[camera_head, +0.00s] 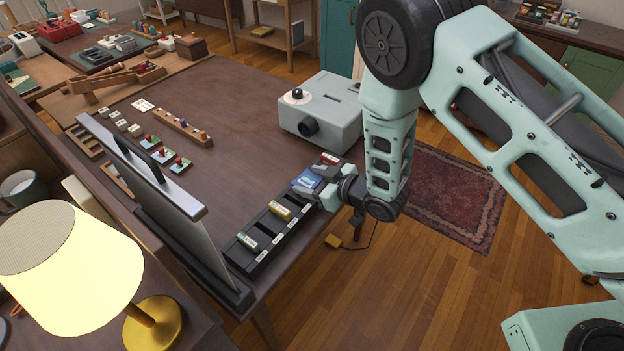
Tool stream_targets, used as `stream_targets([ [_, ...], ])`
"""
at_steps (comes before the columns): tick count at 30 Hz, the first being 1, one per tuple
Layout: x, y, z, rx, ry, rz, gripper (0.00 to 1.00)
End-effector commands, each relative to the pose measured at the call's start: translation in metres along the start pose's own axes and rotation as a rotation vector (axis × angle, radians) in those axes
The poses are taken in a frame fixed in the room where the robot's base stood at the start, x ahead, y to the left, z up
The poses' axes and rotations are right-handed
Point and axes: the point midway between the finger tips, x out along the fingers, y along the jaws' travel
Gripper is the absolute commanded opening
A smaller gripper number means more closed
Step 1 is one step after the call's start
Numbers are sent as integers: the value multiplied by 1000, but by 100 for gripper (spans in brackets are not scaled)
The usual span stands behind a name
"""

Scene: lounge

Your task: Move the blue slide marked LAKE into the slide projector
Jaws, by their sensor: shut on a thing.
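The slide projector (335,118) is a pale grey box near the table's right edge, with a dark round lens on its front and dark slots on top. My gripper (318,183) is at the far part of a black slide tray (268,252), in front of the projector. It is shut on a blue slide (306,179), which is at or just above the tray. The slide's marking is too small to read, and I cannot tell whether it is clear of its slot. My gripper hides part of the tray.
The tray also holds a yellow slide (281,212), a green slide (247,240) and a red slide (331,158). A standing screen (160,190) and a lit lamp (70,260) are at left. The table's middle (230,140) is clear.

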Motion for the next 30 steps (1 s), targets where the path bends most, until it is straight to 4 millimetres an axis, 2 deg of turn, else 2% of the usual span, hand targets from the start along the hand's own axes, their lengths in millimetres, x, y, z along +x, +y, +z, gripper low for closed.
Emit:
stream_targets([
  [7,2,0,4,0,0,0,23],
  [8,2,0,4,0,0,0,65],
  [9,2,0,4,0,0,0,76],
  [10,2,0,4,0,0,0,82],
  [19,1,0,3,0,0,0,82],
  [24,-4,1,-11,-2,1,-1,82],
  [26,-13,2,-6,1,-2,2,82],
  [30,-44,2,-5,3,-1,3,82],
])
